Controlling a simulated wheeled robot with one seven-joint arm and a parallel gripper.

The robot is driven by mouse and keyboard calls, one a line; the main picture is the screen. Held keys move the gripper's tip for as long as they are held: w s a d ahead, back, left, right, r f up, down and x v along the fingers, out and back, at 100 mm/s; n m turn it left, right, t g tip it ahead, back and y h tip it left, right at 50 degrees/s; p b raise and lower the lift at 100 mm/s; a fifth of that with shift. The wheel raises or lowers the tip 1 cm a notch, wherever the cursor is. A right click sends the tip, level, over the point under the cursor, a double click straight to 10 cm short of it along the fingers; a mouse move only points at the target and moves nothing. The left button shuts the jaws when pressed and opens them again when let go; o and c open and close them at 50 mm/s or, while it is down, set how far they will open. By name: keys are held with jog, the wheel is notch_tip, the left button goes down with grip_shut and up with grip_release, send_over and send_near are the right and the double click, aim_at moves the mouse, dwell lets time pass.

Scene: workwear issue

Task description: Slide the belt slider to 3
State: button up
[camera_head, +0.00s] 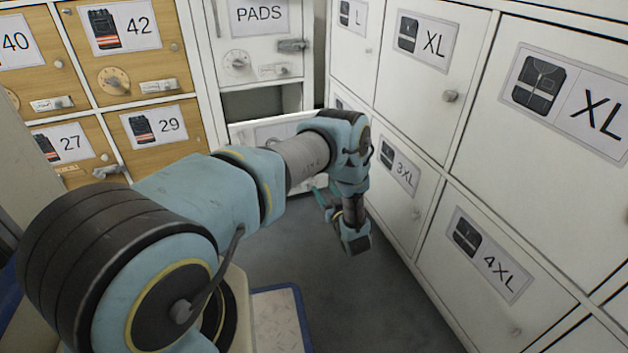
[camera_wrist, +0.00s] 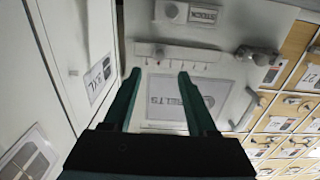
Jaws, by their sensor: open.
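In the wrist view, the belts door (camera_wrist: 222,85) is white, with a label reading "ELTS", its first letter hidden by a finger. A pale slider strip (camera_wrist: 200,53) with a row of small marks runs along the door beyond my fingertips. A small dark slider knob (camera_wrist: 160,52) sits toward the strip's left part. The marks are too small to read, so I cannot tell its number. My gripper (camera_wrist: 158,74) is open, its two teal fingers apart with nothing between them, pointing toward the strip. In the head view my gripper (camera_head: 320,194) is partly hidden by the wrist, low before the cabinet.
White lockers labelled 3XL (camera_head: 400,172) and 4XL (camera_head: 485,254) stand close on the right. Wooden numbered lockers (camera_head: 158,125) stand on the left. A door latch (camera_wrist: 258,56) sticks out right of the strip. Grey floor (camera_head: 385,290) is clear below my arm.

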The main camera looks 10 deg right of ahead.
jog(key=w+a+b, duration=0.1)
jog(key=w+b, duration=0.2)
jog(key=w, duration=0.6)
jog(key=shift+w, duration=0.1)
grip_shut()
jog(key=shift+a, duration=0.1)
dwell(1.1)
